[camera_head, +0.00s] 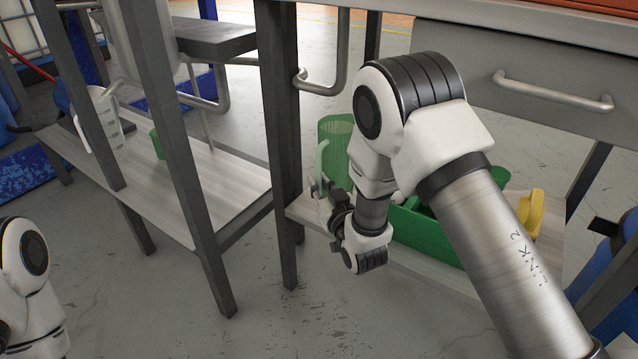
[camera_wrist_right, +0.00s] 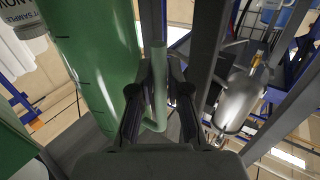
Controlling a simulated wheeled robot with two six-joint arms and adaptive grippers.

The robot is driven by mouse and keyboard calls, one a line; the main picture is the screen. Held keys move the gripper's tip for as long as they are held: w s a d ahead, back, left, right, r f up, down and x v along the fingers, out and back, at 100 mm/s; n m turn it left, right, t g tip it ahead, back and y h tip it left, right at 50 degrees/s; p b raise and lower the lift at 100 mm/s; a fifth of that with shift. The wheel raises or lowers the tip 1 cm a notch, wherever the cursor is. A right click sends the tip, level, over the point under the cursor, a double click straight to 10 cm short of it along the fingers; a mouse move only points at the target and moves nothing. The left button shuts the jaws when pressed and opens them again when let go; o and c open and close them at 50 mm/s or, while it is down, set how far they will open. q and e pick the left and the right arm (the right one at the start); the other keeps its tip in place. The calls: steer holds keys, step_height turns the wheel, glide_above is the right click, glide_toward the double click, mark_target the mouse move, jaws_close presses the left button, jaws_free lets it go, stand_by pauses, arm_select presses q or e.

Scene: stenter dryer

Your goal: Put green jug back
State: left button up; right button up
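The green jug (camera_head: 338,135) stands upright at the lower shelf under the workbench, behind my right arm, its pale green handle facing left. In the right wrist view the green jug (camera_wrist_right: 95,60) fills the left side, with its handle (camera_wrist_right: 157,85) between the two fingers. My right gripper (camera_head: 325,190) is at the handle in the head view; its fingers (camera_wrist_right: 157,95) look closed around the handle. The jug's base is hidden by my gripper and wrist, so I cannot tell whether it touches the shelf. My left gripper is out of view.
A dark table leg (camera_head: 281,120) stands close left of my gripper. Another low shelf (camera_head: 215,180) holds a white jug (camera_head: 104,120) and a small green item (camera_head: 157,143).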

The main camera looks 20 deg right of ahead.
steer(key=shift+o, duration=0.8)
steer(key=shift+r, duration=0.15)
steer(key=shift+s+r, duration=0.1)
steer(key=shift+s, duration=0.05)
steer(key=s+p, duration=0.5)
steer(key=s, duration=0.7)
steer(key=s+d+f+g+h, duration=0.1)
steer(key=s+d+f+g, duration=0.2)
steer(key=f, duration=0.4)
steer(key=s+f+g, duration=0.4)
steer(key=f, duration=0.3)
steer(key=s+f+g, duration=0.3)
steer(key=s, duration=0.4)
steer(key=s+d+f+g, duration=0.1)
steer(key=s+f+g, duration=0.3)
steer(key=s, duration=0.3)
steer(key=s+f+m+g, duration=0.1)
steer(key=s+f+g, duration=0.3)
steer(key=s, duration=0.3)
steer(key=shift+d, duration=0.3)
